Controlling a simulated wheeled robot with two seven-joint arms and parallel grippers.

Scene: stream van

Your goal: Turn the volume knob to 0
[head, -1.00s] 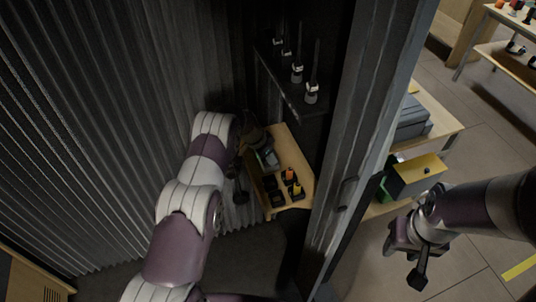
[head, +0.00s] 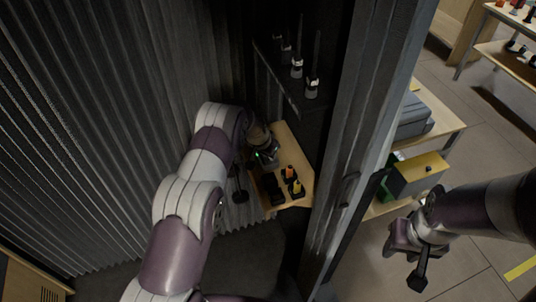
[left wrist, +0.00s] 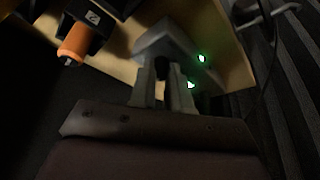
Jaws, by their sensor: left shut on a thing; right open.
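A small grey box with two green lights (left wrist: 172,38) sits on the wooden shelf in the left wrist view. In the head view the box (head: 268,157) is at the far end of my left arm, partly covered by the gripper. My left gripper (left wrist: 166,78) is at the front of this box, its two fingers closed on a small dark knob (left wrist: 161,68) between them. The knob's markings and pointer cannot be read. My right gripper (head: 414,262) is open and empty, low at the right, outside the dark enclosure.
Orange and yellow-topped black items (head: 295,187) stand on the wooden shelf (head: 303,160) near the box. Several radios with antennas (head: 312,88) stand on a dark ledge above. A grey post (head: 350,150) separates the enclosure from the room. A yellow-topped box (head: 416,172) is outside.

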